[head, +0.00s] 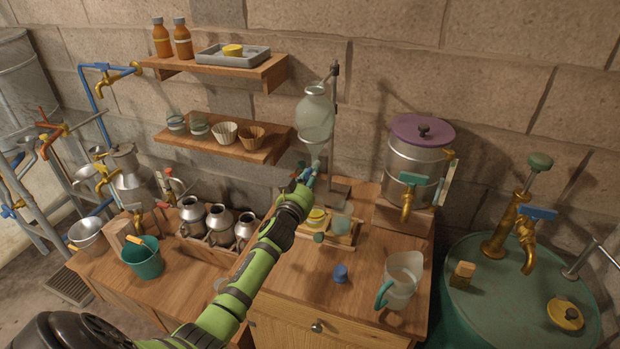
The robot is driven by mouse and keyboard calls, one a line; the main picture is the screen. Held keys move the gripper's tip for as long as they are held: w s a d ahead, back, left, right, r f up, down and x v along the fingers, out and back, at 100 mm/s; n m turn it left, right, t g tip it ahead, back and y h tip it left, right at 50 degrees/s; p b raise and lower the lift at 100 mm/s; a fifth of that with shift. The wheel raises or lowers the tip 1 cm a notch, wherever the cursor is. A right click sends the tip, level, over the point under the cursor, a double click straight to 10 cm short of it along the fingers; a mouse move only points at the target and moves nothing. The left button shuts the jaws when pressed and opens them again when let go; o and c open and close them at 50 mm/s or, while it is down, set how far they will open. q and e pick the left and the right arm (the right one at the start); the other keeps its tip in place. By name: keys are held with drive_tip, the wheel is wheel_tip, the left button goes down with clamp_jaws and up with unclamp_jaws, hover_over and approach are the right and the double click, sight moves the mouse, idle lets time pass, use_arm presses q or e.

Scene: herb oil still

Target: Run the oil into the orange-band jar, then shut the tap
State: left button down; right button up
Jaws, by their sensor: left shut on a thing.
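The glass oil vessel (316,115) hangs in a metal stand (334,88) against the wall. My left gripper (307,178) reaches up to the small teal tap (317,166) below the vessel and is shut on it. The gripper hides most of the tap, so I cannot tell how it is turned. On a small wooden tray (347,241) below stand a jar with a yellow top (317,217) and a pale glass jar (342,224). I cannot make out an orange band on either, nor any oil running. My right gripper is not in view.
A metal urn with a purple lid (422,130) stands to the right. A glass jug (400,279) and a blue stopper (340,273) are on the bench front. Metal cans (218,223) and a green bucket (141,259) stand left. Shelves (221,146) hang above.

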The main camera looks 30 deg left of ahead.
use_arm(q)
drive_tip(key=m+b, duration=0.1)
drive_tip(key=m, duration=0.3)
drive_tip(key=shift+f, duration=0.15)
drive_tip(key=m, duration=0.4)
drive_tip(key=shift+f+b, duration=0.1)
drive_tip(key=shift+b, duration=0.25)
drive_tip(key=m, duration=0.5)
drive_tip(key=shift+f+b, duration=0.15)
drive_tip(key=shift+b, duration=0.15)
drive_tip(key=shift+m, duration=1.9)
drive_tip(key=c, duration=1.1)
unclamp_jaws()
drive_tip(key=shift+f, duration=0.1)
